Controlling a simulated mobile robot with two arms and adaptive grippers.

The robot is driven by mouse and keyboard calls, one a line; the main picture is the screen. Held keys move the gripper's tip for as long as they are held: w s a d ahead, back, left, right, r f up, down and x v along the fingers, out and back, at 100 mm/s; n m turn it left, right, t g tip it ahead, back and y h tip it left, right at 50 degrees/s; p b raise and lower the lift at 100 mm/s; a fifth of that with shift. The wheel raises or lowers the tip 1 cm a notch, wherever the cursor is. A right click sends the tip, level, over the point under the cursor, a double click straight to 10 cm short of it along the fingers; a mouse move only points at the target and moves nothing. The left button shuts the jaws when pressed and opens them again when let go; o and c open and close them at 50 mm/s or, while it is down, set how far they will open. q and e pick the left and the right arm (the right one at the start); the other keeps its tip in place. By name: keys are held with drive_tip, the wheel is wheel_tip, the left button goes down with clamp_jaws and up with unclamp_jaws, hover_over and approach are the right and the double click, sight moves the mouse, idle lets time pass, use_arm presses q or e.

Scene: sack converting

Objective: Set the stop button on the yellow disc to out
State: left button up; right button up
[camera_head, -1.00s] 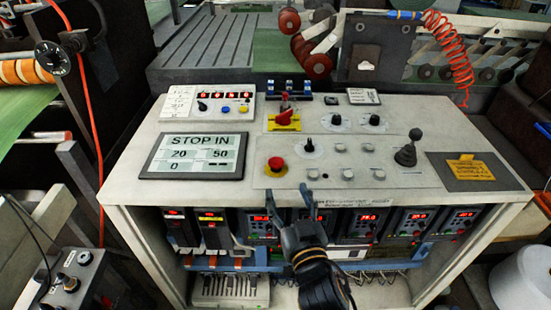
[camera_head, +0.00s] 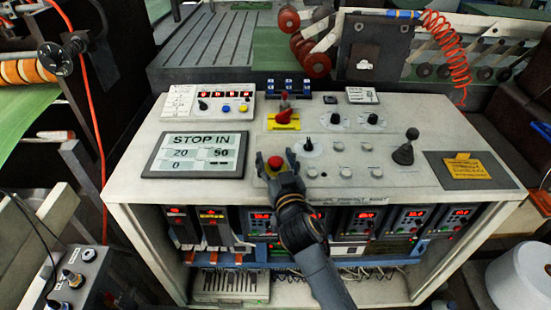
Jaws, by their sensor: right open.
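The red stop button (camera_head: 275,163) stands on its yellow disc on the front left of the control plate; the disc is now mostly hidden by my gripper. The display (camera_head: 195,155) at the left reads "STOP IN", with 20, 50 and 0 below. My right gripper (camera_head: 275,160) is open, its two fingers on either side of the red button. I cannot tell whether the fingers touch it. My left gripper is not in view.
A red switch (camera_head: 283,116) on a yellow plate stands behind the button. Black knobs (camera_head: 309,145) and grey buttons (camera_head: 346,172) lie to the right, then a black joystick (camera_head: 404,152). A panel with coloured knobs (camera_head: 209,102) is at the back left.

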clamp_jaws()
drive_tip(key=shift+r+p, duration=0.45)
drive_tip(key=shift+r, duration=0.1)
unclamp_jaws()
drive_tip(key=shift+s, duration=0.1)
